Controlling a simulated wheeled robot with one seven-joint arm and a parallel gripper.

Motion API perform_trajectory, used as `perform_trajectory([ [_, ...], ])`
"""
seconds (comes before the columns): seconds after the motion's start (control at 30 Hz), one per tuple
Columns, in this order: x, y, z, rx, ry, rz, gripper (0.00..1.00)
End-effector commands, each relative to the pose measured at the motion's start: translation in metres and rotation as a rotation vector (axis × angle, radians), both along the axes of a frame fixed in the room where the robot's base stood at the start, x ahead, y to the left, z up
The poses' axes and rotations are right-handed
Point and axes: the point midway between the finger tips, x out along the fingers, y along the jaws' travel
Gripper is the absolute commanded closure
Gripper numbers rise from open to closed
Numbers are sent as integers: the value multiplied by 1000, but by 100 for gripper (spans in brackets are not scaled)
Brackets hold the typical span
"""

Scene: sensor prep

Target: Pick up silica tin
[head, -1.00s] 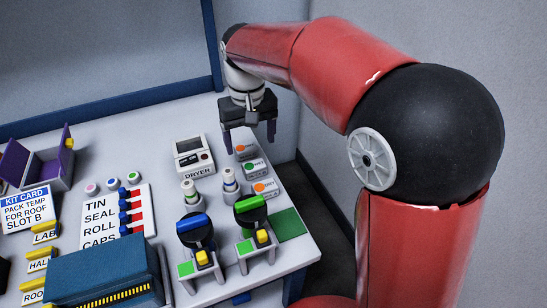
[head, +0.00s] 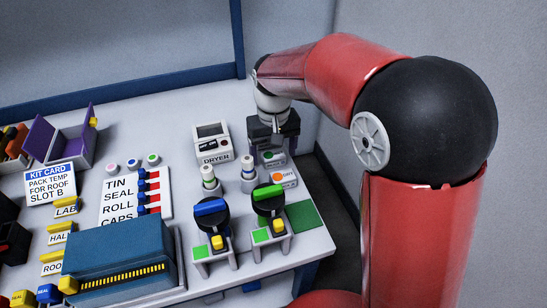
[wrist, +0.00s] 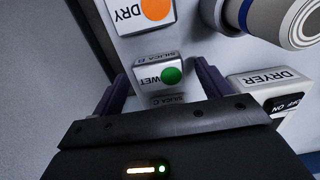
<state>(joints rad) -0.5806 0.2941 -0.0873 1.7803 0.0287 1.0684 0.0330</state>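The silica tins are small white boxes in a row near the table's right edge. The green-dotted WET tin (head: 272,158), its label reading SILICA B, also shows in the wrist view (wrist: 150,76). An orange-dotted DRY tin (head: 284,178) stands nearer me and is partly cut off in the wrist view (wrist: 140,14). A third tin, labelled SILICA C (wrist: 168,100), is mostly hidden under my gripper (head: 273,150). My gripper is open and points down at the row's far end. In the wrist view its purple fingers (wrist: 161,76) are apart, either side of the tins, holding nothing visible.
The dryer (head: 213,143) stands close left of my gripper. Two white bottles (head: 210,180) (head: 249,174) stand left of the tins. Two stands with blue and green tops are in front. A green pad (head: 304,216) lies at the right edge.

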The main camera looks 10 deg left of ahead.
Motion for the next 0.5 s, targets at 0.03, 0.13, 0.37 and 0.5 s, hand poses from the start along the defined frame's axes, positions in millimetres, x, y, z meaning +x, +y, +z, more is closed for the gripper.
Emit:
perform_trajectory([
  [0.03,0,0,0,0,0,0,30],
  [0.13,0,0,0,0,0,0,43],
  [0.37,0,0,0,0,0,0,68],
  [0.5,0,0,1,0,0,0,68],
])
